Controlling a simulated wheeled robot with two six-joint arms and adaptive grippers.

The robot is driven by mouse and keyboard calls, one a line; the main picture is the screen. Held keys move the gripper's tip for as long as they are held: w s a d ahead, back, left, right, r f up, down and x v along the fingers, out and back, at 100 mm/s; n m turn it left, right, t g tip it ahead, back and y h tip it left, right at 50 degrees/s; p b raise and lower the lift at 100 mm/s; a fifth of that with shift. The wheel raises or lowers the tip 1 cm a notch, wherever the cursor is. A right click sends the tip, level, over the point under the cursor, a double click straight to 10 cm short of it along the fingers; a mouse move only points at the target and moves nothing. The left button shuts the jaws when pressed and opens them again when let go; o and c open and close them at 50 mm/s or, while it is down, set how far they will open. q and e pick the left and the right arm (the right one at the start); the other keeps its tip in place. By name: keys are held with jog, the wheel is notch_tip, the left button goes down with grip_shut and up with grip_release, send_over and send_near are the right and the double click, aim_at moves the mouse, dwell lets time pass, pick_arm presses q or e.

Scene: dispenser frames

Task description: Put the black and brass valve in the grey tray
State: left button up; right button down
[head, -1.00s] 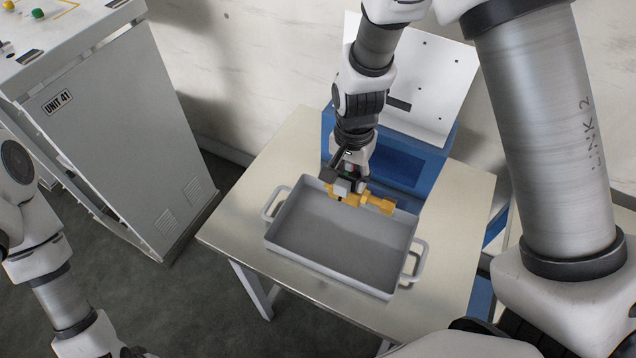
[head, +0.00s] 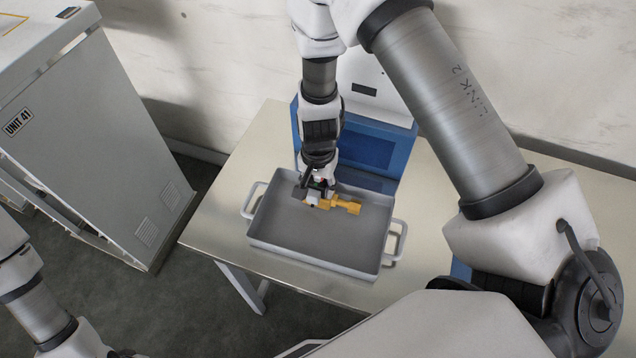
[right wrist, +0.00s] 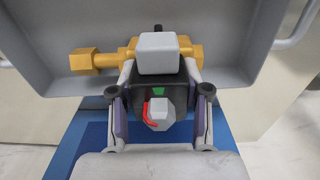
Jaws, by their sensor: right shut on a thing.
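The black and brass valve (head: 346,206) is over the back part of the grey tray (head: 282,247) in the head view. My right gripper (head: 318,197) is shut on the valve. In the right wrist view, the fingers of my right gripper (right wrist: 157,100) are on both sides of the valve (right wrist: 95,60), with its brass end pointing left. The tray (right wrist: 230,22) lies behind it there. I cannot tell whether the valve touches the tray floor. My left gripper is outside the head view; only part of my left arm shows at lower left.
The tray stands on a pale table (head: 222,218). A blue dispenser (head: 390,150) with a white panel stands behind the tray. A grey cabinet (head: 90,140) marked UNIT 41 stands to the left. The tray floor in front of the valve is clear.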

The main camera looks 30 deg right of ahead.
jog(key=shift+s+f, duration=0.1)
jog(key=shift+s, duration=0.05)
jog(key=shift+f, duration=0.1)
jog(key=c, duration=0.5)
grip_release()
jog(key=shift+w, duration=0.2)
jog(key=shift+c, duration=0.2)
jog(key=shift+w+f, duration=0.1)
jog(key=shift+w, duration=0.1)
jog(key=shift+s+r, duration=0.2)
jog(key=shift+r, duration=0.4)
notch_tip(320, 180, up, 11)
jog(key=shift+s+r+b, duration=0.1)
jog(key=shift+r+b, duration=0.1)
jog(key=shift+b, duration=0.85)
